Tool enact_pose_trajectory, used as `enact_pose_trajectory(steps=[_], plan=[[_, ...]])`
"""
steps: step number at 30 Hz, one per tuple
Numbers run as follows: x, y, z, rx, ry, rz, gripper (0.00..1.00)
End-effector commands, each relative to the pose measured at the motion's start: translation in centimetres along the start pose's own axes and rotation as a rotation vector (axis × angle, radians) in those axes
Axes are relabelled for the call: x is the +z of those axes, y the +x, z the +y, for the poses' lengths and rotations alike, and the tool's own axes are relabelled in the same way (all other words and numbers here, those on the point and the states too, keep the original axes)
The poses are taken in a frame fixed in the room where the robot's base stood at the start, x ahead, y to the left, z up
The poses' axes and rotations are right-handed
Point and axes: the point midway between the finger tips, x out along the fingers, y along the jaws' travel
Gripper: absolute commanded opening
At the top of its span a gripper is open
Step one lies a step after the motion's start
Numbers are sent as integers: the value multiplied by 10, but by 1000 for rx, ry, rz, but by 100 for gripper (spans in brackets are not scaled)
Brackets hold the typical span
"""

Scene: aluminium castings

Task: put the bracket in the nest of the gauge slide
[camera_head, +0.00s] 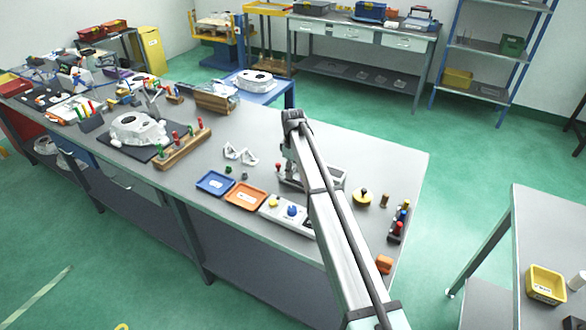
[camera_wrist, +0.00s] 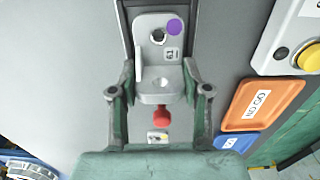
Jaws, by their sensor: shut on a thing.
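In the wrist view my gripper (camera_wrist: 158,88) is shut on the bracket (camera_wrist: 150,60), a pale metal L-shape with a hole, a purple dot and a small label. One finger is on each side of it. The gauge slide's dark frame (camera_wrist: 122,20) shows behind and beside the bracket, and a red knob (camera_wrist: 161,116) shows below it. Whether the bracket is seated in the nest or just above it, I cannot tell. In the head view my arm partly covers the gauge slide (camera_head: 326,180), and the bracket cannot be made out.
The orange NO GO tray (camera_wrist: 262,104) and a blue tray (camera_wrist: 236,142) lie to the right in the wrist view. A button box (camera_head: 290,212) stands in front of the slide. Pale brackets (camera_head: 240,153) lie behind the trays. A yellow-topped round part (camera_head: 362,198) stands at right.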

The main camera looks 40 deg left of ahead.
Motion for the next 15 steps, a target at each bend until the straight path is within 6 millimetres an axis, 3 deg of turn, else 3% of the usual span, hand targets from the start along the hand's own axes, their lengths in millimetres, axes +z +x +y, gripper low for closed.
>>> enact_pose_trajectory(steps=[10, 11, 12, 15], plan=[[0, 3, 0, 1, 0, 0, 5], [0, 2, 0, 1, 0, 1, 58], [0, 2, 0, 1, 0, 1, 72], [0, 2, 0, 1, 0, 0, 72]])
